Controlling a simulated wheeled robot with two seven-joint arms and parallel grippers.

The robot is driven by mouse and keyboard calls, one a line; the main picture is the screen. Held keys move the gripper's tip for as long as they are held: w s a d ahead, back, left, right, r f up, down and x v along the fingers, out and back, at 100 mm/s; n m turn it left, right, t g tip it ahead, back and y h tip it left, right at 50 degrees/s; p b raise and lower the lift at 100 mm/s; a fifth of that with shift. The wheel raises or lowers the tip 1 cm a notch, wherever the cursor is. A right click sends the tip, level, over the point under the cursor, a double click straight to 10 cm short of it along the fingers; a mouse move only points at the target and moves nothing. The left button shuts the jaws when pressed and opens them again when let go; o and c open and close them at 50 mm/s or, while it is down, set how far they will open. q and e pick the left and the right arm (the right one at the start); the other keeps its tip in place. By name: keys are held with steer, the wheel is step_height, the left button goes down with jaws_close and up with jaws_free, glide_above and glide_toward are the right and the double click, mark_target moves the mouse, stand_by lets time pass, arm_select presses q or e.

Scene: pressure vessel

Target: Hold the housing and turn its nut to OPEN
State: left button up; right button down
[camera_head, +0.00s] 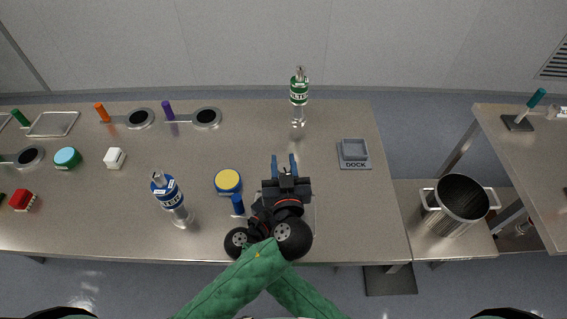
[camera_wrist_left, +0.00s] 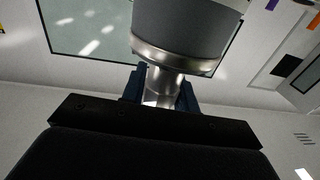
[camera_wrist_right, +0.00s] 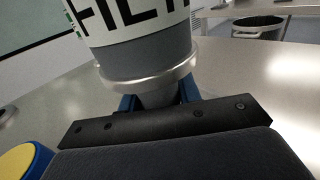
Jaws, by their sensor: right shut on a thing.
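A filter housing with a white label, black letters and a grey end (camera_wrist_right: 150,55) stands close in front of my right gripper (camera_wrist_right: 160,95). The right gripper is shut on its metal neck, under the flange. In the left wrist view the housing's grey body (camera_wrist_left: 185,25) and metal rim show, with the bare metal nut (camera_wrist_left: 161,86) between the fingers of my left gripper (camera_wrist_left: 163,88). The left gripper also shows in the head view (camera_head: 284,165), with its blue fingers apart around the nut.
A green-labelled housing (camera_head: 299,92) stands behind, a blue-labelled one (camera_head: 168,192) to the left.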

arm_select(q)
steer(key=shift+n+y, duration=0.7)
steer(key=shift+y, duration=0.2)
steer(key=shift+a+n+g+y, duration=0.15)
steer(key=shift+n+g+y, duration=0.55)
steer(key=shift+y, duration=0.55)
steer(key=shift+a+n+g+y, duration=0.15)
steer(key=shift+n+g+y, duration=0.25)
steer(key=shift+n+y, duration=0.7)
steer(key=shift+s, duration=0.1)
steer(key=o, duration=1)
steer(key=shift+m+t+h, duration=0.25)
steer(key=shift+m+t, duration=0.05)
steer(key=shift+m, duration=0.2)
steer(key=shift+d+m+t+h, duration=0.15)
steer(key=shift+m+t+h, duration=0.45)
steer(key=shift+m+h, duration=1)
steer(key=shift+d+m+h, duration=0.1)
steer(key=shift+m+h, duration=0.3)
steer(key=shift+h, duration=1)
